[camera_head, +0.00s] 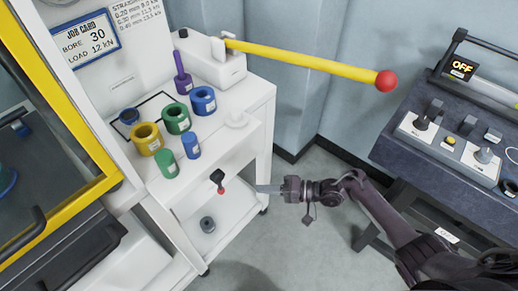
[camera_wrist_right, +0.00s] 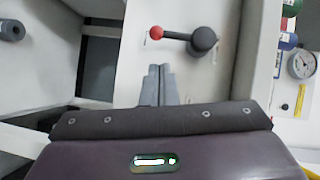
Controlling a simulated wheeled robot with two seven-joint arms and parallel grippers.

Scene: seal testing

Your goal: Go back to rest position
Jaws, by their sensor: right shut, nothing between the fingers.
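My right gripper (camera_head: 262,188) reaches in from the lower right in the head view, in front of the white cart (camera_head: 262,95). Its two grey fingers lie together with nothing between them, as the right wrist view (camera_wrist_right: 160,85) also shows. A small black lever with a red ball (camera_head: 218,181) sits on the cart's front, just left of the fingertips. In the right wrist view the lever (camera_wrist_right: 203,39) lies beyond the fingertips, and the fingers look apart from it. My left gripper is not in view.
Green, blue and yellow rings (camera_head: 146,138) and a purple plug (camera_head: 182,76) stand on the cart top. A yellow bar with a red ball (camera_head: 386,81) juts out above the floor. A dark console (camera_head: 390,150) marked OFF stands right. Floor between is open.

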